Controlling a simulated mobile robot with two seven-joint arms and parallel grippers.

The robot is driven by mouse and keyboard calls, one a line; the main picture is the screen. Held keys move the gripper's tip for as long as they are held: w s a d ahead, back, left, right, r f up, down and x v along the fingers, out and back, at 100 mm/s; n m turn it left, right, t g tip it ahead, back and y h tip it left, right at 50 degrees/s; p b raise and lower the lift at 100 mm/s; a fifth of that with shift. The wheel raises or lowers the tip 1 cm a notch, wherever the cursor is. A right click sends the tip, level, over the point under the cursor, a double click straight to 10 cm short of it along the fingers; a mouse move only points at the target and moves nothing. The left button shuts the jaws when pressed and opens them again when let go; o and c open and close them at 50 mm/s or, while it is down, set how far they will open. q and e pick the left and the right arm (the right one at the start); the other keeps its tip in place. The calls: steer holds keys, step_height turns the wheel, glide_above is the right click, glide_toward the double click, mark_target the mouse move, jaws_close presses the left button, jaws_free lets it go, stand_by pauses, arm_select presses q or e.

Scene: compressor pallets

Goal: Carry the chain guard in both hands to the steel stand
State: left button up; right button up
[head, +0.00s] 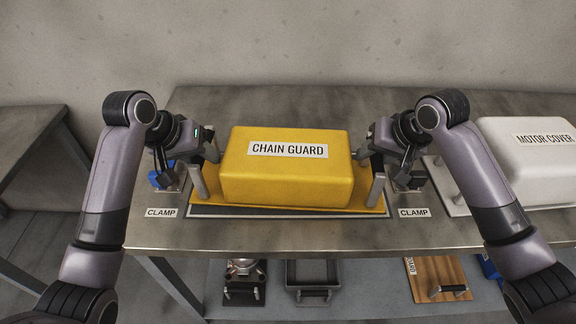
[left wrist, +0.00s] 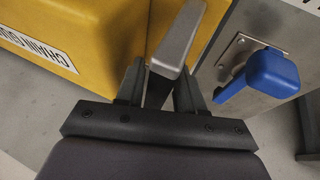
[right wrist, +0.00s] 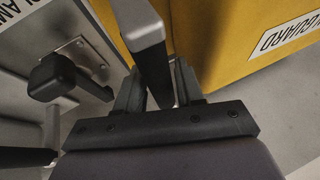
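The chain guard (head: 288,180), a yellow box with a flange and a grey upright handle at each end, is on the metal bench. Its flange sits slightly askew over a dark-edged mat; I cannot tell whether it is lifted. My left gripper (head: 208,150) is shut on the left handle; in the left wrist view the handle (left wrist: 177,38) stands between the fingers (left wrist: 158,85). My right gripper (head: 364,153) is shut on the right handle, which shows between the fingers in the right wrist view (right wrist: 145,38). I cannot pick out the steel stand for certain.
A blue clamp (left wrist: 270,75) stands beside the left handle and a black clamp (right wrist: 60,78) beside the right. A white motor cover (head: 530,155) is at the right. A bare grey table (head: 25,140) is at the far left. A lower shelf holds a tray (head: 312,273) and other parts.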

arm_select(q)
steer(key=shift+w+d+f, duration=0.25)
steer(key=shift+w+f, duration=0.05)
steer(key=shift+f, duration=0.3)
arm_select(e)
steer(key=shift+x, duration=0.75)
arm_select(q)
jaws_close()
arm_select(e)
jaws_close()
arm_select(q)
steer(key=shift+w+r, duration=0.15)
steer(key=shift+r, duration=0.15)
arm_select(e)
steer(key=shift+w+r, duration=0.15)
steer(key=shift+r, duration=0.1)
